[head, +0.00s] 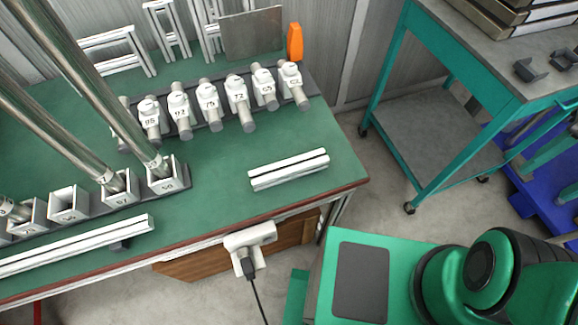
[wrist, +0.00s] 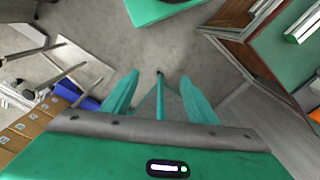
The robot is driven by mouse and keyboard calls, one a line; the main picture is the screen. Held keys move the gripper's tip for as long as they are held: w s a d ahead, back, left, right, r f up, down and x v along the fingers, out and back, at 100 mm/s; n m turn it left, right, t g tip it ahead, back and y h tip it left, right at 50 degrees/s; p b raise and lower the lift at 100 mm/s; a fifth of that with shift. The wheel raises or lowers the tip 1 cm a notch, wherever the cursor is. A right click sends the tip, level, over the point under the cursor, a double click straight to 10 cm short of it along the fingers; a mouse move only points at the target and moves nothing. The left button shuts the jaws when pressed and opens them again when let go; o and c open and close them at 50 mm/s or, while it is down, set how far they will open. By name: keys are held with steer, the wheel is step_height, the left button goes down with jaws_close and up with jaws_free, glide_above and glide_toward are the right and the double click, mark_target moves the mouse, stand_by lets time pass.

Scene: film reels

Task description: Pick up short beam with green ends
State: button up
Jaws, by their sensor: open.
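A short pale beam (head: 288,170) lies on the right part of the green workbench (head: 220,225), near its front right corner. No green is clear on its ends in the head view. In the wrist view, a pale bar with a greenish end (wrist: 304,26) lies on a green top at the upper right; it looks like the same beam. My gripper (wrist: 160,76) shows in the wrist view with its two green fingers apart, pointing over the floor, with nothing held. It is well away from the beam. My gripper is outside the head view.
A longer pale beam (head: 75,246) lies along the bench's front left. Square sockets (head: 68,204) hold tall metal tubes. A rack of labelled grey cylinders (head: 208,101) stands behind the short beam. A teal trolley (head: 455,110) stands at the right. Bench top around the short beam is clear.

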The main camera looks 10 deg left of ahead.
steer(key=w+a+f+n, duration=0.1)
steer(key=w+a+f, duration=0.3)
steer(key=w+a, duration=0.4)
steer(key=m+g+y, duration=0.6)
steer(key=g+y, duration=0.1)
steer(key=y, duration=0.4)
glide_toward(300, 162)
steer(key=shift+s+f, duration=0.25)
steer(key=shift+f, duration=0.75)
steer(key=shift+s+a+r+m, duration=0.1)
steer(key=shift+a+m, duration=0.3)
steer(key=shift+a, duration=0.3)
steer(key=shift+s+a+y, duration=0.2)
steer(key=shift+a+y, duration=0.05)
steer(key=shift+y, duration=0.05)
steer(key=x, duration=0.5)
steer(key=shift+x, duration=2.6)
steer(key=shift+s+r, duration=0.15)
steer(key=shift+r, duration=0.05)
